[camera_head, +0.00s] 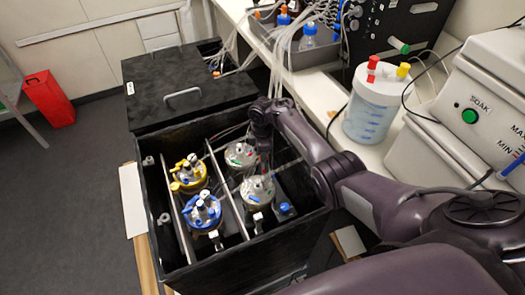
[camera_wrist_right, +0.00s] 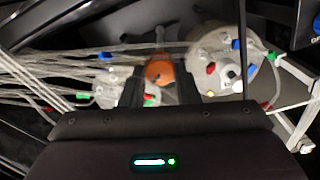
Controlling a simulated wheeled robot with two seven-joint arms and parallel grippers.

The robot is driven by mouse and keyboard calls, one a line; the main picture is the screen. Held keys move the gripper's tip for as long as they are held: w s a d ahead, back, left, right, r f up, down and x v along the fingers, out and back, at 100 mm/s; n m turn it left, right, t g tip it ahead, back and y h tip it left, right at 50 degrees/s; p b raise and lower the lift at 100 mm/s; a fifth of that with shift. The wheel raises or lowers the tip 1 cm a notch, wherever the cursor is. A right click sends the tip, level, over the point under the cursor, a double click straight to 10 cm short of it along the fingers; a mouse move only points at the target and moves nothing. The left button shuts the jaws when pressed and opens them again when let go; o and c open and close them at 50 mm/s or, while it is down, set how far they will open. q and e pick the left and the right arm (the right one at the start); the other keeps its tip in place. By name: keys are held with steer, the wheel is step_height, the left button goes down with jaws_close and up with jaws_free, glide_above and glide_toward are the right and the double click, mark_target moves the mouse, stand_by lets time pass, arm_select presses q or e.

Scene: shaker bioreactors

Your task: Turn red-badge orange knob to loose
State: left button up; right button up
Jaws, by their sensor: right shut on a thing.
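The orange knob (camera_wrist_right: 160,72) sits between the two fingers of my right gripper (camera_wrist_right: 160,92) in the right wrist view. The fingers are closed on its sides. In the head view my right gripper (camera_head: 264,165) reaches down into the black shaker box, and it hides the knob there. Glass vessels stand close by: one with red and green parts (camera_head: 240,155) and one with a pale lid (camera_head: 257,190). I cannot make out a red badge on the knob itself. My left gripper is in neither view.
The open black box (camera_head: 160,238) also holds a yellow-ringed vessel (camera_head: 188,174) and a blue-ringed vessel (camera_head: 203,212), split by pale rails. Tubes run beside my right gripper. A white jug (camera_head: 370,110) and a grey device (camera_head: 470,115) stand on the bench at right.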

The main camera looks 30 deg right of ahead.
steer(key=n+b, duration=0.1)
steer(key=n, duration=0.3)
steer(key=shift+s+f+n, duration=0.1)
steer(key=shift+f+n, duration=0.05)
steer(key=shift+n, duration=0.15)
steer(key=n, duration=0.2)
steer(key=shift+n+b, duration=0.3)
steer(key=shift+b, duration=0.1)
steer(key=shift+s+n+b, duration=0.1)
steer(key=shift+n+b, duration=0.65)
steer(key=shift+n, duration=0.95)
steer(key=o, duration=1)
steer(key=shift+c, duration=0.2)
step_height(320, 180, up, 8)
steer(key=shift+f+p, duration=0.1)
steer(key=shift+p, duration=0.65)
